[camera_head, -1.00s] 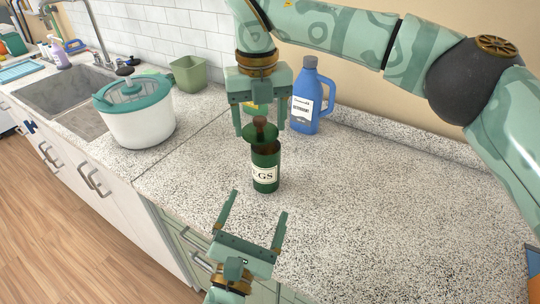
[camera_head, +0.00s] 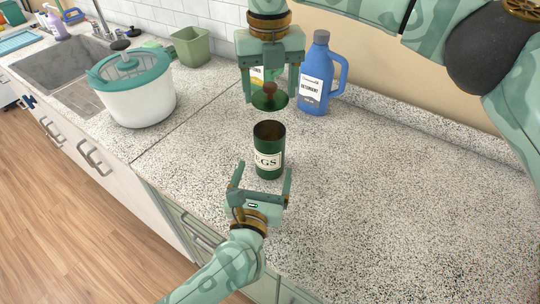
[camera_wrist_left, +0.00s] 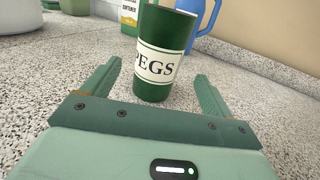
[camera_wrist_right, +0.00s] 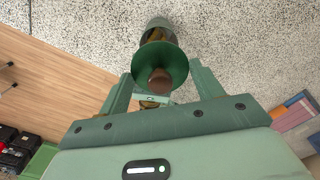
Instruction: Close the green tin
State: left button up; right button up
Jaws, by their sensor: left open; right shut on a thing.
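The green tin (camera_head: 269,150), with a label ending in "EGS", stands upright and uncovered on the speckled counter. It also shows in the left wrist view (camera_wrist_left: 166,50), just beyond the left fingertips. My left gripper (camera_head: 261,180) is open and empty in front of the tin, its fingers pointing at it and apart from it. My right gripper (camera_head: 270,92) points down above and slightly behind the tin. It is shut on the brown knob of the round green lid (camera_head: 268,103). In the right wrist view the lid (camera_wrist_right: 160,66) partly hides the tin.
A blue detergent bottle (camera_head: 315,80) stands behind the tin to the right. A white pot with a teal lid (camera_head: 135,95), a green bin (camera_head: 191,46) and a sink (camera_head: 65,75) are to the left. The counter right of the tin is clear.

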aim_at(270, 148)
pick_arm(q)
jog(key=w, duration=0.2)
jog(key=w+d, duration=0.1)
jog(key=w, duration=0.5)
jog(key=shift+w+d, duration=0.1)
jog(key=shift+d, duration=0.2)
pick_arm(e)
jog(key=shift+w+f, duration=0.1)
pick_arm(q)
jog(key=c, duration=1.5)
pick_arm(e)
jog(key=shift+f, duration=2.45)
jog(key=shift+f, duration=0.1)
jog(key=shift+f, duration=0.8)
jog(key=shift+f, duration=0.65)
jog(key=o, duration=1)
jog(key=shift+o, duration=0.2)
